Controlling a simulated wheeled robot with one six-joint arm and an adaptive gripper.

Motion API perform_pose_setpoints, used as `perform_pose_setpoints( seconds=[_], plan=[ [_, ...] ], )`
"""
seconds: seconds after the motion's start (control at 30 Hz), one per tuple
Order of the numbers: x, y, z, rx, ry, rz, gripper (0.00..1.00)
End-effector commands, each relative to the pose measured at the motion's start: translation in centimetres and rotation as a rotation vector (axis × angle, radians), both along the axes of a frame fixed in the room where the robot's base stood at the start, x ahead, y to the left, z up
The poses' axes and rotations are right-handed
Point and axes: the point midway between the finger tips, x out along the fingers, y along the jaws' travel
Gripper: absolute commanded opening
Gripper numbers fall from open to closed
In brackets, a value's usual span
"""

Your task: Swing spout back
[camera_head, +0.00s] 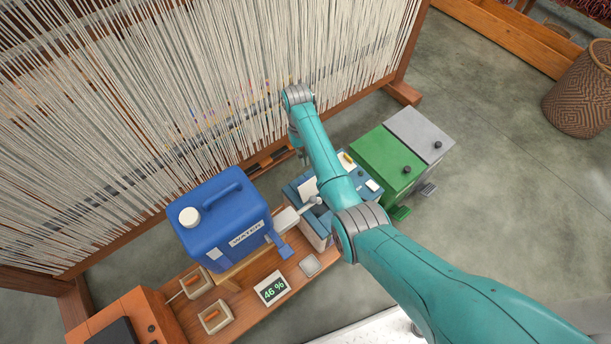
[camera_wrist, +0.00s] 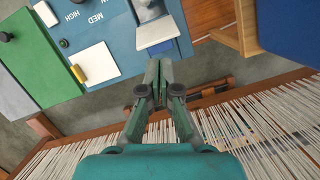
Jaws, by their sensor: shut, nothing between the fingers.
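The blue water container (camera_head: 217,228) stands on a wooden stand, with a white cap and a "WATER" label. A short blue spout (camera_head: 280,248) juts from its lower right side, toward the bench front. A pale grey arm-like piece (camera_head: 290,217) lies between the container and the blue box (camera_head: 312,222); I cannot tell whether it belongs to the spout. My gripper (camera_wrist: 159,72) is shut and empty, beside the edge of the blue box (camera_wrist: 115,45) in the wrist view. In the head view my gripper (camera_head: 304,158) is partly hidden by my arm.
The loom's pale warp threads (camera_head: 190,80) rise just behind my gripper. A green bin (camera_head: 386,160) and a grey bin (camera_head: 420,133) stand to the right. A "46 %" display (camera_head: 272,289) and two small switch boxes lie on the wooden bench (camera_head: 245,318).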

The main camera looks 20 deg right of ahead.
Motion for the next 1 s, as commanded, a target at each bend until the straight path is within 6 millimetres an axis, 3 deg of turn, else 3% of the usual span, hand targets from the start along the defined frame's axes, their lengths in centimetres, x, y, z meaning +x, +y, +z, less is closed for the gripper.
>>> perform_pose_setpoints(
  seconds=[0.47,1.0],
  plan=[
    [-0.1,0.0,-0.4,0.0,0.004,0.0,0.0],
    [-2.0,0.0,-7.8,0.0,0.004,0.0,0.0]
  ],
)
